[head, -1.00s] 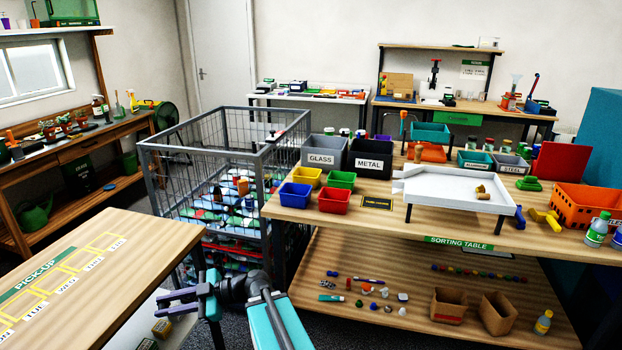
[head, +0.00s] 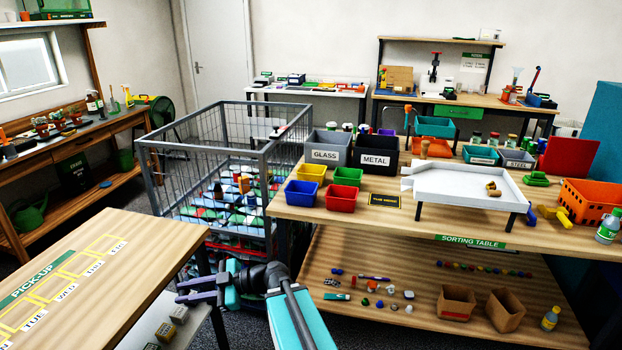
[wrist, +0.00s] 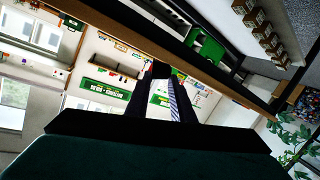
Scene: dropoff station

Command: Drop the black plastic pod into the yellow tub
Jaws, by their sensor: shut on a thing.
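The yellow tub (head: 304,194) stands at the left front of the sorting table, beside the blue, green and red tubs. My gripper (head: 184,291) is low at the front left in the head view, between the pick-up table and the sorting table, well away from the yellow tub. In the wrist view its dark fingers point up the picture and close on a small black thing, which looks like the black plastic pod (wrist: 156,70). The pod is too small and dark to make out in the head view.
The red tub (head: 342,198), blue tub (head: 300,209) and green tub (head: 348,177) crowd the yellow one. A wire cage (head: 160,185) stands left of the sorting table (head: 400,220). The pick-up table (head: 130,290) is close to my gripper on the left.

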